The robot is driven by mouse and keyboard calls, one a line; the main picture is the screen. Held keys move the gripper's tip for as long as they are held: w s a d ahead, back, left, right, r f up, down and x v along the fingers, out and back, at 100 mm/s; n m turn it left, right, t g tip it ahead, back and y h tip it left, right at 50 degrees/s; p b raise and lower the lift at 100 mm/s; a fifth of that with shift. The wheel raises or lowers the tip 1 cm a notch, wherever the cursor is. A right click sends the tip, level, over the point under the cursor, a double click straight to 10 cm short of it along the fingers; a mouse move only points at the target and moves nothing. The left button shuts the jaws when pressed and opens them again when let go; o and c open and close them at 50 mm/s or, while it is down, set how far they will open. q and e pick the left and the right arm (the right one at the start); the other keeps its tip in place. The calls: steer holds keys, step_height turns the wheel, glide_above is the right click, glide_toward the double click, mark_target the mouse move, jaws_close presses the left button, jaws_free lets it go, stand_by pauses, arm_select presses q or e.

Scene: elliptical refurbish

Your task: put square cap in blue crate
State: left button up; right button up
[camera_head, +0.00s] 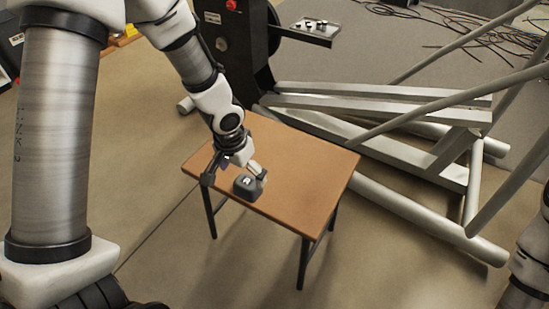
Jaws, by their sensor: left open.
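A small dark grey, square-looking piece, apparently the square cap (247,187), sits on the brown table (310,190). It has a light mark on top. My left gripper (234,179) is open just above the tabletop, right at the cap. One finger is to the left of the cap and the other is at its upper right edge. I cannot tell whether they touch it. No blue crate is in view. My right arm shows only in part at the right edge, and its gripper is not in view.
Large grey metal tubes and beams (400,100) lie behind and to the right of the table. A black machine stand with a small tray (308,32) is at the back. Cables (470,30) lie on the far floor. The table's right part is bare.

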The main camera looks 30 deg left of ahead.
mark_target(247, 181)
arm_select(q)
steer(key=f+b, duration=0.1)
steer(key=f, duration=0.1)
steer(key=w+f+b, duration=0.1)
steer(key=f+b, duration=0.1)
steer(key=w+f+b, duration=0.1)
steer(key=f+b, duration=0.1)
steer(key=shift+a+f, duration=0.15)
steer(key=shift+f, duration=0.1)
steer(key=shift+r, duration=0.1)
steer(key=c, duration=1.2)
